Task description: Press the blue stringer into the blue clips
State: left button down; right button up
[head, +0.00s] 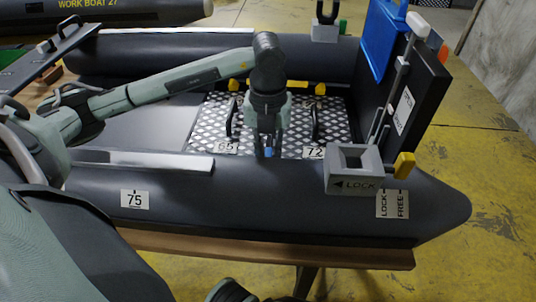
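My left gripper (268,152) points down over the near edge of the patterned floor panel (335,128), beside the near tube. A small blue patch (268,153) shows at its fingertips. I cannot tell if this is a blue clip or part of the blue stringer, or whether the fingers are shut on it. No full blue stringer can be made out. A pale metal rail (165,162) lies along the near tube to the left, and another (190,62) along the far tube.
Yellow clips (320,88) sit at the panel's far edge. Black handles (314,122) stand up from the panel. A grey LOCK block (352,170) with a yellow knob (404,166) sits on the near tube (300,205). The dark transom (408,85) rises at the right.

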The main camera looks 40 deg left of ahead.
aim_at(268, 153)
pick_arm(q)
jog(key=shift+f, duration=0.25)
jog(key=c, duration=1.4)
grip_release()
jog(key=shift+r, duration=0.1)
notch_tip(268, 153, up, 12)
jog(key=shift+f, duration=0.1)
